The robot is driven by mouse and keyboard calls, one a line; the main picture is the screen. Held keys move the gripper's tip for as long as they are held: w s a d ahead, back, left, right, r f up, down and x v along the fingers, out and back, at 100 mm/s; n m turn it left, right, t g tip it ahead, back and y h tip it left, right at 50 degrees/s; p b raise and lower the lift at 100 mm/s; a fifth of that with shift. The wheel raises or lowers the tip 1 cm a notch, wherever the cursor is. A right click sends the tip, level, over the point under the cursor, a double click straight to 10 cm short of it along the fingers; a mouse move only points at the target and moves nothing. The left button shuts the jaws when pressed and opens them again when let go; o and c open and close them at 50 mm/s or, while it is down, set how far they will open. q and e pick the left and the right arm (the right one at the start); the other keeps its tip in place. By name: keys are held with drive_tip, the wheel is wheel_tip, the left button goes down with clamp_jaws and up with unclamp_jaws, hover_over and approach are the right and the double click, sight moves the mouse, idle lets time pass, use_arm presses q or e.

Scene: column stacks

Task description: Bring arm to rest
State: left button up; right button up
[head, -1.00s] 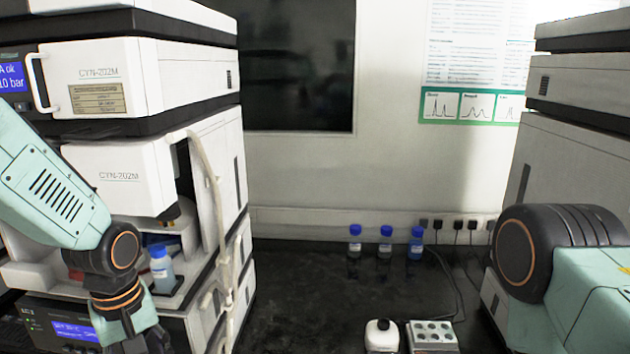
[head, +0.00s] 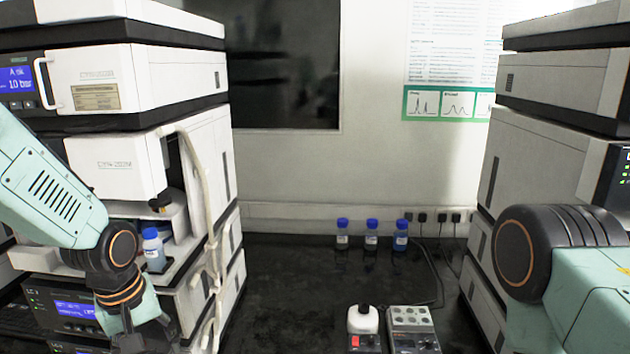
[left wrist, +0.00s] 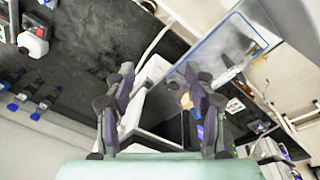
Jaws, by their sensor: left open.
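My left arm (head: 62,205) comes in from the left in the head view, bent downward in front of the left instrument stack (head: 140,75). Its gripper is below the frame there. In the left wrist view my left gripper (left wrist: 162,88) is open, its two dark fingers apart with nothing between them. The white stack and a blue-edged panel (left wrist: 222,45) show beyond the fingers. My right arm (head: 560,265) is at the right edge of the head view, in front of the right stack (head: 545,150); its gripper is out of view.
Several blue-capped bottles (head: 371,236) stand at the back of the dark bench (head: 290,290). Another bottle (head: 153,250) stands in the left stack. A small white-topped device (head: 363,322) and a block with round wells (head: 410,320) sit at the front. The bench middle is clear.

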use_arm(q)
drive_tip(key=s+d+f+m+t+b, duration=0.15)
drive_tip(key=s+f+m+b, duration=0.35)
drive_tip(key=f, duration=0.8)
drive_tip(key=s+d+f+t+b, duration=0.1)
drive_tip(key=s+d+f+b, duration=0.1)
drive_tip(key=f+b, duration=0.8)
drive_tip(key=s+f+m+g+b, duration=0.1)
drive_tip(key=s+f+g+b, duration=0.3)
drive_tip(key=s+f+b, duration=0.6)
drive_tip(key=s+f, duration=1.1)
drive_tip(key=f, duration=0.3)
drive_tip(key=shift+f, duration=0.15)
use_arm(e)
wheel_tip(320, 180, down, 25)
drive_tip(key=shift+w+a, duration=0.3)
drive_tip(key=shift+w, duration=0.1)
